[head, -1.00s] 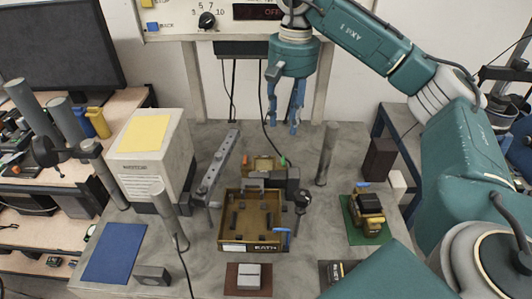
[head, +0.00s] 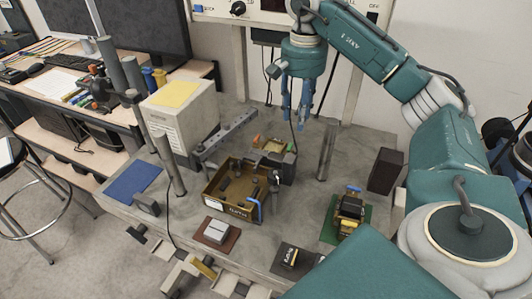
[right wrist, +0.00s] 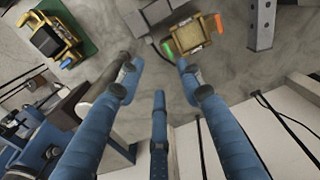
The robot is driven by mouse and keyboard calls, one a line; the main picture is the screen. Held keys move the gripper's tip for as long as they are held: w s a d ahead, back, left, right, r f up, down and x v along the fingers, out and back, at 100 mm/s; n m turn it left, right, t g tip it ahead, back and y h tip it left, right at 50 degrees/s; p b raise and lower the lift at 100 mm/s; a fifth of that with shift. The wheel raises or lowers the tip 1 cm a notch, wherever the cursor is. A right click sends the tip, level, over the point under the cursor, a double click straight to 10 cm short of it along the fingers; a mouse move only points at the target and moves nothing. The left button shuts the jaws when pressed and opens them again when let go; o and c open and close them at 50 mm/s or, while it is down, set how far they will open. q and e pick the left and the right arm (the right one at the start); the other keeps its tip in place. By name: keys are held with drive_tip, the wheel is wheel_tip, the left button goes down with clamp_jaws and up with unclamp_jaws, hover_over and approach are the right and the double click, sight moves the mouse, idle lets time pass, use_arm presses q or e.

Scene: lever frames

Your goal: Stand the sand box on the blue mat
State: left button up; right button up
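A small tan, sand-coloured box (head: 285,160) with orange and green ends sits on the grey table behind a brown open tray; I take it for the sand box. It also shows in the right wrist view (right wrist: 190,37), just beyond the fingertips. The flat blue mat (head: 133,182) lies at the table's left end with nothing seen on it. My right gripper (head: 298,114) hangs above the back of the table, fingers pointing down. Its blue fingers (right wrist: 158,75) are spread apart with nothing between them. My left gripper does not show.
The brown tray (head: 211,204) stands mid-table. A white case (head: 187,115), grey posts (head: 327,150) and a grey bar (head: 225,137) rise around it. A small grey block (head: 147,204) is beside the mat. A yellow-black object (head: 350,208) sits on a green mat at the right.

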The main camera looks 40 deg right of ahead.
hover_over(291, 147)
drive_tip(key=f, duration=0.5)
drive_tip(key=shift+s+f, duration=0.15)
drive_tip(key=shift+s, duration=0.1)
drive_tip(key=shift+f, duration=0.5)
drive_tip(key=f+p, duration=0.1)
drive_tip(key=f, duration=0.2)
drive_tip(key=shift+w+d+f+p, duration=0.1)
drive_tip(key=shift+w+f+p, duration=0.1)
drive_tip(key=shift+f+p, duration=0.15)
drive_tip(key=shift+f, duration=0.5)
drive_tip(key=c, duration=0.8)
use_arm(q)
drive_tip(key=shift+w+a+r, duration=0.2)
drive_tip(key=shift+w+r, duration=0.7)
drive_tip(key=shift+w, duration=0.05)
use_arm(e)
clamp_jaws()
